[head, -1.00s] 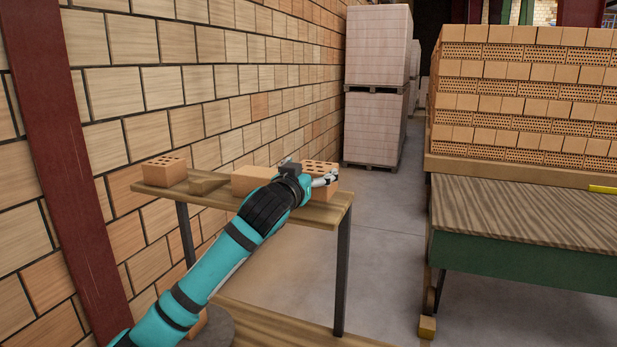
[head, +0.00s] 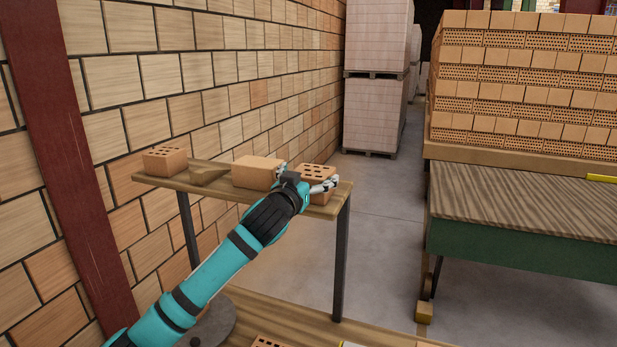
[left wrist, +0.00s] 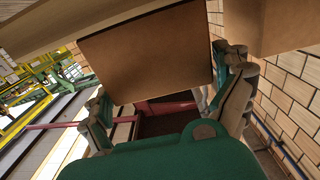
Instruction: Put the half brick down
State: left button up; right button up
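The half brick (head: 317,172) is an orange-brown block with holes in its top, at the right end of a small wooden table (head: 334,207). My left gripper (head: 308,184) reaches it from the front, with its fingers on either side of it. In the left wrist view the brick's plain brown face (left wrist: 150,55) fills the space between the two fingers (left wrist: 165,80), which look shut on its sides. The brick is at or very near the table top; its underside is hidden, so I cannot tell whether it touches. My right gripper is not in view.
A plain brick (head: 257,172) sits just left of the half brick. A small wedge-like piece (head: 208,174) and a holed brick (head: 165,161) stand further left. A brick wall (head: 240,80) runs behind. A workbench (head: 520,212) and stacked bricks (head: 520,85) stand right, beyond open floor (head: 385,200).

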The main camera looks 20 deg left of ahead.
pick_arm(q)
jog(key=shift+r, duration=0.1)
jog(key=s+b, duration=0.4)
jog(key=s, duration=0.8)
jog(key=shift+a, duration=0.2)
